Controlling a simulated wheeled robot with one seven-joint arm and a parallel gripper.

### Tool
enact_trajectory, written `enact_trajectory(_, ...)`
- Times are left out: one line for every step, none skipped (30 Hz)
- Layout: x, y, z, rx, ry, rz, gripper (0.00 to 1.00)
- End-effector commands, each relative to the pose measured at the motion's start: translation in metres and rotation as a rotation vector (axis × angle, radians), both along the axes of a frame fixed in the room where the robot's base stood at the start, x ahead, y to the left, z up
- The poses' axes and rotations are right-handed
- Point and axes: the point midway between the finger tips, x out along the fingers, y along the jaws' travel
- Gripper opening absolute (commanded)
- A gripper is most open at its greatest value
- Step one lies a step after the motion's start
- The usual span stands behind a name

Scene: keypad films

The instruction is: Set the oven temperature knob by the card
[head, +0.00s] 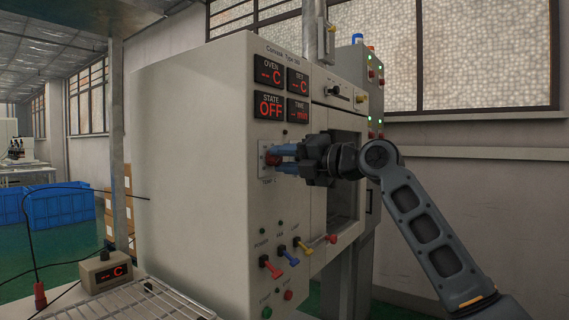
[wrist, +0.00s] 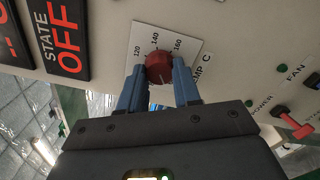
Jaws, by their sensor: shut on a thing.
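The red temperature knob (wrist: 159,67) sits on a white dial plate (wrist: 190,42) marked 120, 140 and 160, with "TEMP C" beside it. My gripper (wrist: 160,82) has its two blue fingers closed on either side of the knob. In the head view my gripper (head: 275,158) reaches in from the right to the plate, and the fingers partly cover the knob (head: 268,159). I cannot tell which mark the knob points to. The oven (head: 195,150) shows STATE OFF, and its OVEN and SET displays show dashes. I see no card in either view.
A small display box (head: 107,270) stands at lower left beside a wire rack (head: 145,302). Blue crates (head: 60,205) stand far left.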

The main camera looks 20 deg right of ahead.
Motion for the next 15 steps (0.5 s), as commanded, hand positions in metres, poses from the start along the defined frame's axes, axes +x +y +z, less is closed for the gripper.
enact_trajectory(0.0000, 0.0003, -0.0021, 0.029, 0.021, 0.000, 0.02)
enact_trajectory(0.0002, 0.0005, -0.0021, 0.050, 0.036, 0.000, 0.02)
enact_trajectory(0.0002, 0.0001, -0.0020, 0.079, 0.058, 0.000, 0.02)
enact_trajectory(0.0002, -0.0002, -0.0017, 0.102, 0.072, 0.000, 0.02)
enact_trajectory(0.0002, -0.0003, -0.0017, 0.125, 0.089, 0.000, 0.02)
enact_trajectory(0.0002, 0.0001, -0.0017, 0.155, 0.113, 0.000, 0.02)
enact_trajectory(0.0002, 0.0001, -0.0016, 0.179, 0.130, 0.000, 0.02)
enact_trajectory(0.0002, 0.0001, -0.0013, 0.202, 0.147, 0.000, 0.02)
enact_trajectory(0.0002, 0.0001, -0.0011, 0.233, 0.169, 0.000, 0.02)
enact_trajectory(0.0002, 0.0001, -0.0010, 0.256, 0.186, 0.000, 0.02)
enact_trajectory(0.0002, -0.0001, -0.0008, 0.279, 0.203, 0.000, 0.02)
enact_trajectory(0.0003, -0.0004, -0.0006, 0.311, 0.226, -0.001, 0.02)
enact_trajectory(0.0003, -0.0003, -0.0006, 0.333, 0.242, -0.001, 0.02)
enact_trajectory(0.0003, 0.0001, -0.0007, 0.356, 0.260, 0.000, 0.02)
enact_trajectory(0.0003, 0.0001, -0.0006, 0.387, 0.282, 0.000, 0.02)
